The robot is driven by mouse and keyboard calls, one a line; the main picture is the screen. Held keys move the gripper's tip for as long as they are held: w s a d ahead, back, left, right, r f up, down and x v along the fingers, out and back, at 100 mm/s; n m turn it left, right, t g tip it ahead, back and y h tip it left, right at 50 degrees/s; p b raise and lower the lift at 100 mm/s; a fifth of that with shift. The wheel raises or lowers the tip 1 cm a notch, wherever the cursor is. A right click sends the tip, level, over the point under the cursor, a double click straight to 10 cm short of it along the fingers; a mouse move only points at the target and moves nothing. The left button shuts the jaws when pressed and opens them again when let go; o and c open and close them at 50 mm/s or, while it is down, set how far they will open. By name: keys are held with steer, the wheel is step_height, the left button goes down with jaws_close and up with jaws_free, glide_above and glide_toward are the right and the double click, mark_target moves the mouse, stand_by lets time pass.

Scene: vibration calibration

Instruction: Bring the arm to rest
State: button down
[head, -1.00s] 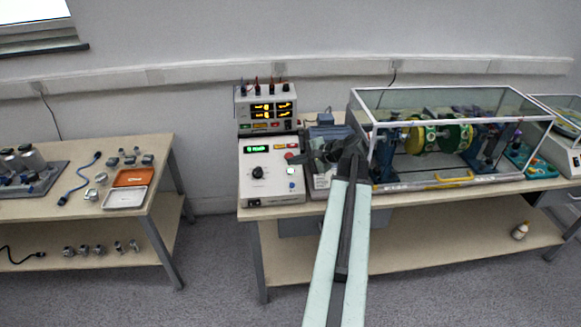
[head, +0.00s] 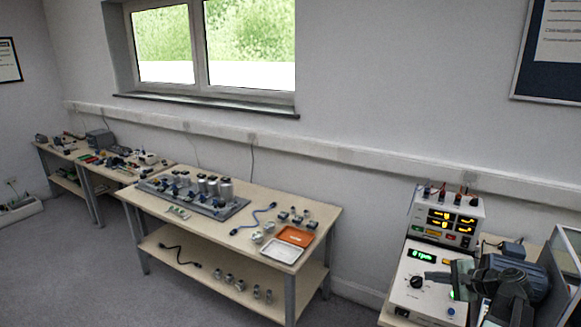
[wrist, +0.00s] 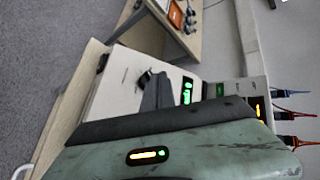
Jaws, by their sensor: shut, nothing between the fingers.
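My gripper (head: 450,274) is at the lower right of the head view, in front of the white control box (head: 408,290). It is shut and empty. My arm's dark joints show beside the box at the right edge. The box has a black knob and a green display that seems to read 0 rpm.
A meter unit (head: 445,217) with yellow digits and upright plugs stands behind the box. A glass-walled enclosure (head: 568,262) is cut off at the right edge. A wooden bench (head: 325,222) with an orange tray (head: 297,236) and a white tray (head: 283,250) stands left, across a floor gap.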

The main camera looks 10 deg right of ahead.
steer(key=w+a+f+n+g+y, duration=0.15)
steer(key=w+a, duration=0.25)
steer(key=a, duration=0.7)
steer(key=w+a+f+n+g+y, duration=0.1)
steer(key=w+a+n+g, duration=0.3)
steer(key=a, duration=0.8)
steer(key=s+a+f+n+g, duration=0.1)
steer(key=a+f+n, duration=0.15)
steer(key=a, duration=0.65)
steer(key=s+a+f+n+g, duration=0.1)
steer(key=a+f+n, duration=0.15)
steer(key=a, duration=0.65)
steer(key=s+a+f+n+g+h, duration=0.2)
steer(key=s+a+n+h, duration=0.1)
steer(key=s+a+n, duration=0.15)
steer(key=s+d+f+n+g+h, duration=0.1)
steer(key=s+d+n+h, duration=0.1)
steer(key=d, duration=0.4)
steer(key=shift+s+f+h, duration=0.3)
steer(key=shift+s+h, duration=0.45)
steer(key=shift+h, duration=0.1)
